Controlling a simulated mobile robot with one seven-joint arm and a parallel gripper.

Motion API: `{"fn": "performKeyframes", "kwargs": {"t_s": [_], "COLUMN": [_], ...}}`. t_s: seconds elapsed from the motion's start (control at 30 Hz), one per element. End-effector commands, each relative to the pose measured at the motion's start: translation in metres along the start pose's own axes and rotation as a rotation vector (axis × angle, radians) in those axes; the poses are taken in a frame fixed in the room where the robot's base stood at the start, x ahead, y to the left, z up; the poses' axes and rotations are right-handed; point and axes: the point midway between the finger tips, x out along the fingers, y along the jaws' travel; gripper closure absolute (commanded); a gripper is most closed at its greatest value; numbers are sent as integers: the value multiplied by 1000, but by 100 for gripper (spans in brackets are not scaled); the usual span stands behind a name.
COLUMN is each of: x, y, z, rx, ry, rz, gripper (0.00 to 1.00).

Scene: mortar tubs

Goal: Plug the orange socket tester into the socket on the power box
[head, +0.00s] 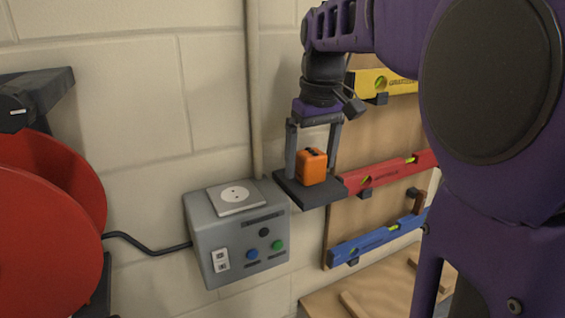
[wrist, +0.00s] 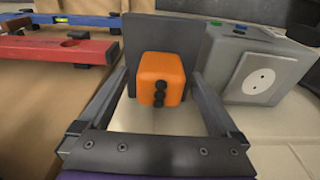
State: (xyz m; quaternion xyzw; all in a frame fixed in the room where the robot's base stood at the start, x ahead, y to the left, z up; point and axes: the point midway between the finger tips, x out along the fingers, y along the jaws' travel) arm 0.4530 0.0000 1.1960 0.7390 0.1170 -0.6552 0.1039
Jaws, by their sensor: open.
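The orange socket tester (head: 312,168) is a small rounded block with black knobs on its top. It stands on a small dark shelf (head: 318,193) on the wall. It also shows in the wrist view (wrist: 161,70), between my fingers. My gripper (head: 311,172) points down with one finger on each side of the tester. It is open, and in the wrist view (wrist: 161,88) gaps show on both sides of the tester. The grey power box (head: 204,246) is left of the shelf in the head view, with the white round socket (head: 235,195) on its top. The socket also shows in the wrist view (wrist: 259,80).
A red cable reel (head: 50,225) stands at the left, with a black cable (head: 150,246) running to the box. A wooden board (head: 385,130) right of the shelf holds yellow, red (head: 385,174) and blue spirit levels. A pipe (head: 254,90) runs up the wall behind the box.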

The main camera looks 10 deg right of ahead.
Motion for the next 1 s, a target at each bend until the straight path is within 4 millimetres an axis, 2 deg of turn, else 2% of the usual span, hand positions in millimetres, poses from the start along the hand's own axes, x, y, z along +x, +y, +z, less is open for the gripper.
{"fn": "performKeyframes", "kwargs": {"t_s": [0.33, 0.8, 1.0], "x": [0, 0, -1], "y": [0, 0, 0], "z": [0, 0, 0], "rx": [0, 0, 0], "ry": [1, 1, 2], "rz": [0, 0, 0], "gripper": [4, 87, 87]}}
